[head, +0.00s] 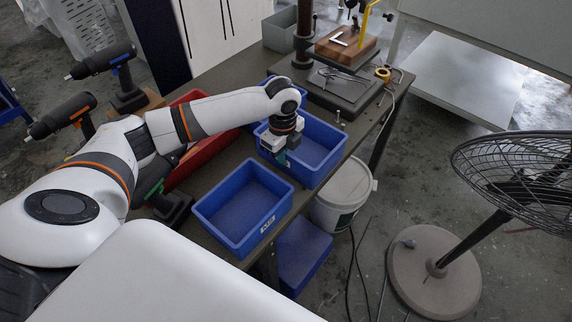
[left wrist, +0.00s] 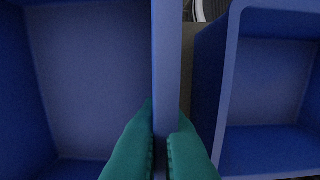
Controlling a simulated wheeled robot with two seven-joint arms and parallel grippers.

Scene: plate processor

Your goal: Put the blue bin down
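A blue bin (head: 326,150) is at the table's right edge in the head view; I cannot tell whether it rests on the table or is slightly raised. My left gripper (head: 280,158) is at this bin's near-left wall. In the left wrist view its green fingers (left wrist: 161,145) lie on both sides of a blue bin wall (left wrist: 167,65), close against it, shut on it. A second blue bin (head: 243,208) with a white label sits upright and empty nearer to me on the table. My right gripper is not in view.
A red bin (head: 213,147) lies behind my left arm, and power tools (head: 112,75) stand at the left. A drill-press stand (head: 345,88) is on the far table. A white bucket (head: 343,196), a lower blue box (head: 302,252) and a fan (head: 520,175) stand right of the table.

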